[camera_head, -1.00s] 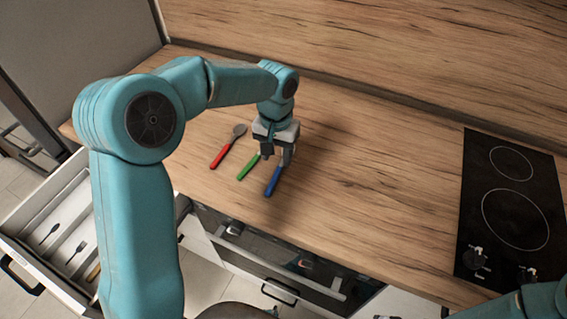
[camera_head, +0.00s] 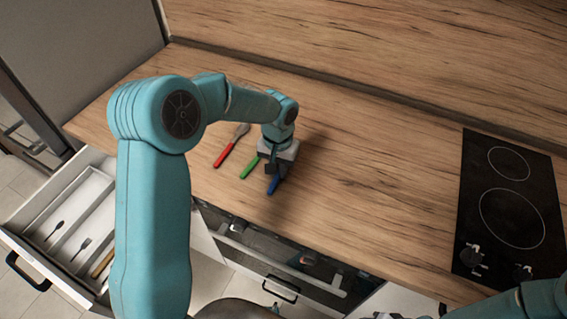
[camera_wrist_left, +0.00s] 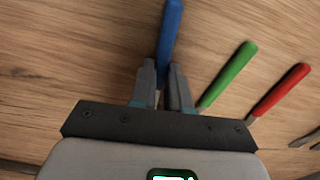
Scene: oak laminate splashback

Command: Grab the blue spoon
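The blue-handled utensil, the blue spoon (camera_head: 278,184), lies on the wooden counter near its front edge; its head is hidden beneath my left gripper. In the left wrist view its blue handle (camera_wrist_left: 171,32) runs between the fingertips. My left gripper (camera_head: 271,168) is low over the counter, its two fingers close together on either side of the handle. The fingers (camera_wrist_left: 163,82) look shut on it. Of my right arm, only a part shows at the lower right of the head view; its gripper is mostly cut off at the bottom edge.
An open drawer (camera_head: 25,246) with cutlery stands at the lower left. A black hob (camera_head: 485,245) is at the right. The counter's middle is clear.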

